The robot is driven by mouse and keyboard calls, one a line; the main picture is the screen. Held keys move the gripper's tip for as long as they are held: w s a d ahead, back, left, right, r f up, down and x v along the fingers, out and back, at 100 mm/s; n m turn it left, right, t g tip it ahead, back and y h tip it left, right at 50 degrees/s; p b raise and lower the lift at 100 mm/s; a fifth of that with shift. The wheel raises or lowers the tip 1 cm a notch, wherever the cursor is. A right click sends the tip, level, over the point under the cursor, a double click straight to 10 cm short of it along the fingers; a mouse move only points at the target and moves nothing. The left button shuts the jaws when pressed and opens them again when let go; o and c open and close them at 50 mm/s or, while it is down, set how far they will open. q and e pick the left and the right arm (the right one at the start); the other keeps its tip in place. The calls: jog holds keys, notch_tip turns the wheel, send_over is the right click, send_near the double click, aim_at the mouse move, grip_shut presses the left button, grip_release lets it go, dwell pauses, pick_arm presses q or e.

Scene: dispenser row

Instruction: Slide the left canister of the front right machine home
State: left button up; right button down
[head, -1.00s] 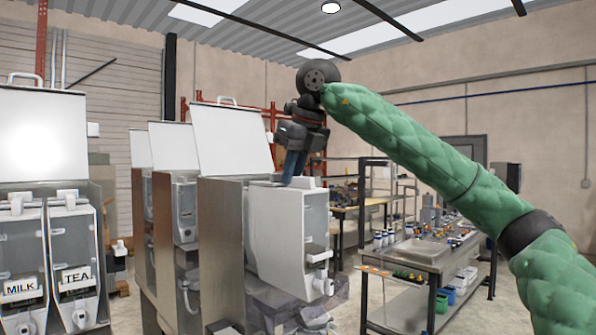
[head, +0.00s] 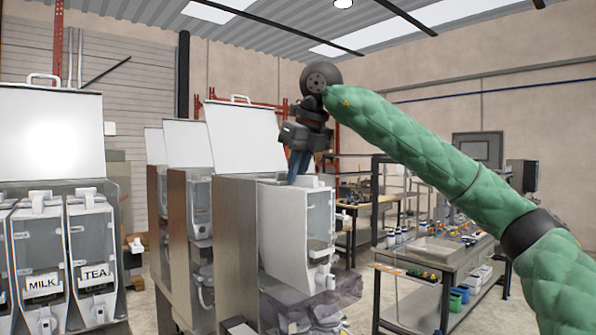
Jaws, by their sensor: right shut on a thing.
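The front right machine (head: 236,235) stands in the middle of the head view with its white lid (head: 243,138) raised. A pale grey canister (head: 281,232) sticks out of the front of this machine, upright, with its spout side facing right. It is the only canister I can make out there; the machine's inside is hidden. My right gripper (head: 298,170) reaches down from above, its blue fingers shut on the top of this canister. My left gripper is not in view.
At left, another machine with its lid up holds canisters labelled MILK (head: 42,255) and TEA (head: 94,250). More machines (head: 186,200) stand behind the front right one. A metal workbench (head: 425,262) with bottles is at right, with open floor before it.

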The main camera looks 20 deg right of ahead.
jog(key=shift+w+a+f+p, duration=0.1)
jog(key=shift+w+a+p, duration=0.3)
jog(key=shift+w, duration=0.85)
jog(key=shift+w+a+p, duration=0.3)
jog(key=shift+w+a, duration=0.2)
jog(key=shift+w, duration=0.7)
jog(key=shift+w+a+f+p, duration=0.1)
jog(key=shift+w+a+p, duration=0.3)
jog(key=shift+w, duration=0.85)
jog(key=shift+w+a+f, duration=0.1)
jog(key=shift+w, duration=0.05)
jog(key=shift+w+a+f+b, duration=0.25)
jog(key=shift+w+f+b, duration=0.05)
jog(key=shift+w+f, duration=0.35)
jog(key=shift+s+f, duration=0.1)
jog(key=shift+f+b, duration=0.45)
jog(key=shift+f, duration=0.05)
jog(key=c, duration=1.4)
grip_release()
